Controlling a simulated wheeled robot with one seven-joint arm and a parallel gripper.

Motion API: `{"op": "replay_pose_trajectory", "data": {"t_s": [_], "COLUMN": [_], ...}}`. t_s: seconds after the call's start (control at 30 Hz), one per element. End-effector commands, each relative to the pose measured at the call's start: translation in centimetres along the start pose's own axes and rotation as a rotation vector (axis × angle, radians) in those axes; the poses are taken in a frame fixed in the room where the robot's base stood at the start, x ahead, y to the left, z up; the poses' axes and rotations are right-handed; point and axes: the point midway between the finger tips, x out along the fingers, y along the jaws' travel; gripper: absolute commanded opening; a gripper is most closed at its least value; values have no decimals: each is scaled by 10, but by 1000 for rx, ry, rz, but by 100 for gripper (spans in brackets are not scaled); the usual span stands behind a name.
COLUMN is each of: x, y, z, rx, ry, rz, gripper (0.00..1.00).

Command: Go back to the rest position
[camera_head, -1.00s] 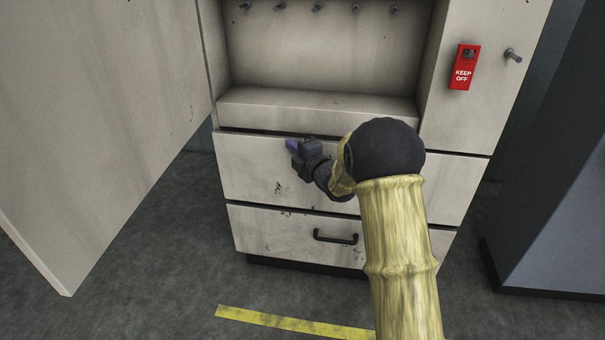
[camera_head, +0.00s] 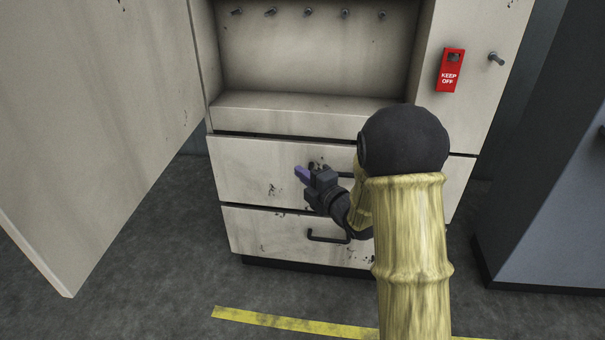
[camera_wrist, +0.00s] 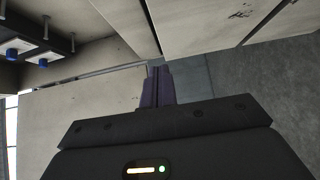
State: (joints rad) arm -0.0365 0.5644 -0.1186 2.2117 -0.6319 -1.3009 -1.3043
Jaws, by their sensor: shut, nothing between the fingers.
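My gripper (camera_head: 301,173) is in front of the upper drawer (camera_head: 240,170) of the cabinet in the head view. Its purple fingers are together with nothing between them; they also show in the wrist view (camera_wrist: 157,88). The dark gripper body and my wrist hide part of the drawer front and most of its handle. I cannot tell how far the fingertips are from the drawer front.
A lower drawer (camera_head: 270,236) with a black handle (camera_head: 328,238) sits below. An open door panel (camera_head: 90,130) stands at left. A red "KEEP OFF" tag (camera_head: 450,70) hangs at right. Several pegs line the niche above. Yellow tape (camera_head: 270,321) marks the floor. A grey cabinet (camera_head: 545,190) stands far right.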

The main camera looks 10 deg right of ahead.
Motion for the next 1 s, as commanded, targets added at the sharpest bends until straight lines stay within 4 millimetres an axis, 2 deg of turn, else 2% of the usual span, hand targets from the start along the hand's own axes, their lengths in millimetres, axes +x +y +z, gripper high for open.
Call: {"op": "replay_pose_trajectory", "data": {"t_s": [0.27, 0.47, 0.73, 0.87, 1.0], "x": [-2, -24, -90, -130, -175], "y": [3, 5, -3, -6, -8], "z": [2, 17, 24, 15, -4], "rx": [47, 281, 733, 956, 1188], "ry": [-30, -196, -541, -725, -932], "rz": [-36, -196, -418, -499, -572], "gripper": [0, 0, 0, 0, 0]}}
